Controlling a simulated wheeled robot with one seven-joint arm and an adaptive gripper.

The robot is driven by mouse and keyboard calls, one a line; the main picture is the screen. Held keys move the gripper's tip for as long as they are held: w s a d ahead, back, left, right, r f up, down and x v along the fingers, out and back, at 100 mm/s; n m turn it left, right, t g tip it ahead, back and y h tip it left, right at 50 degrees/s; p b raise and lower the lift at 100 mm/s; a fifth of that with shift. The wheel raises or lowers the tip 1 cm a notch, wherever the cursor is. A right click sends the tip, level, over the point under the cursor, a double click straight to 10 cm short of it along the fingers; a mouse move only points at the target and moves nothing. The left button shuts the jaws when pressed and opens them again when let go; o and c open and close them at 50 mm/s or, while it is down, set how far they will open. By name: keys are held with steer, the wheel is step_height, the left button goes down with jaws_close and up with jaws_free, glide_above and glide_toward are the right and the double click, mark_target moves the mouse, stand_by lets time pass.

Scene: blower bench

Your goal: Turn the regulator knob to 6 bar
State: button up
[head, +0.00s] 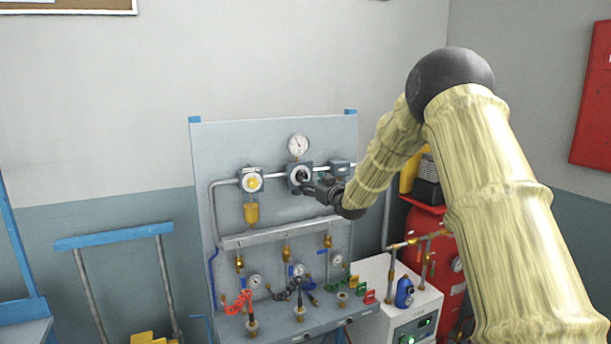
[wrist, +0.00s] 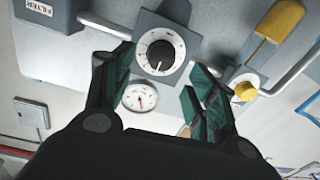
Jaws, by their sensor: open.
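The regulator knob (wrist: 158,57) is a dark round knob with a white marked dial ring on a grey square block. In the head view the regulator (head: 296,172) sits in the middle of the upright panel, partly covered by my gripper (head: 308,181). In the wrist view my gripper (wrist: 159,73) is open, its dark green fingers apart at either side of the knob's lower part, with nothing between them. I cannot tell whether they touch the knob. A round pressure gauge (head: 298,145) is above the regulator; it also shows in the wrist view (wrist: 140,97). Its reading is too small to tell.
A yellow-centred dial unit (head: 251,181) is left of the regulator, with a yellow bowl (head: 251,213) below. A grey filter block (head: 342,168) is close on the right. Pipes, small gauges and hoses fill the lower panel. A red tank (head: 428,235) stands at right.

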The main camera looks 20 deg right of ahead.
steer(key=shift+w+a+p, duration=0.2)
steer(key=shift+w+p, duration=1)
steer(key=shift+w, duration=1.5)
steer(key=c, duration=1)
